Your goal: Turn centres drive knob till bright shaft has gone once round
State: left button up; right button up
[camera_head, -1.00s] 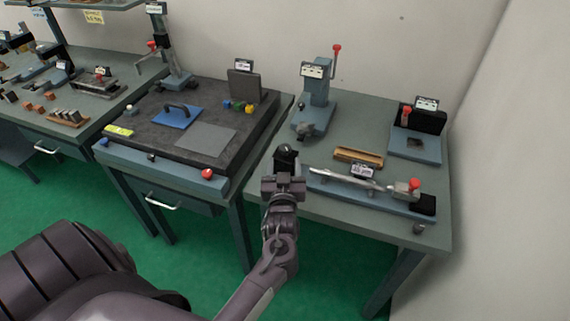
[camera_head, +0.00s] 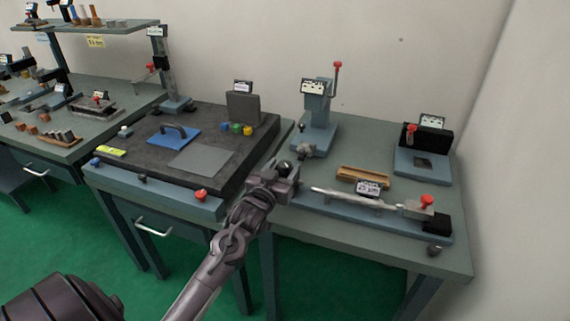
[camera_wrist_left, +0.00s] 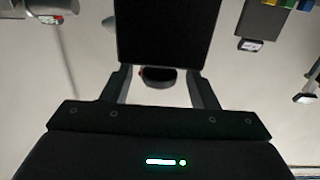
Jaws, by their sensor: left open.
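The bright shaft (camera_head: 345,195) lies on the long blue bench-centres base (camera_head: 385,223) in the head view. A grey tailstock with a red knob (camera_head: 427,201) is at its right end. My left gripper (camera_head: 284,170) is at the base's left end and covers the headstock and drive knob there. In the left wrist view its two fingers (camera_wrist_left: 162,92) are apart. A dark round knob (camera_wrist_left: 157,76) with a trace of red shows between them, in front of a black block (camera_wrist_left: 165,30). Whether the fingers touch the knob cannot be told. My right gripper is not in view.
A wooden tray (camera_head: 362,176) and a label (camera_head: 369,187) are just behind the shaft. A blue stand with a red-tipped lever (camera_head: 318,110) is behind the gripper. A dark surface plate (camera_head: 235,180) is to the left, another fixture (camera_head: 424,165) at the back right.

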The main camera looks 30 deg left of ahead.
pick_arm(q)
jog(key=shift+w+a, duration=0.1)
jog(key=shift+w, duration=0.7)
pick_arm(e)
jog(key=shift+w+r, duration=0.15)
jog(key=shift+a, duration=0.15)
pick_arm(q)
jog(key=c, duration=0.9)
jog(key=shift+n+y, duration=0.7)
jog(key=shift+y, duration=0.2)
jog(key=shift+c, duration=0.2)
jog(key=shift+n+g+y, duration=0.7)
jog(key=shift+n+y, duration=0.1)
jog(key=shift+y, duration=0.5)
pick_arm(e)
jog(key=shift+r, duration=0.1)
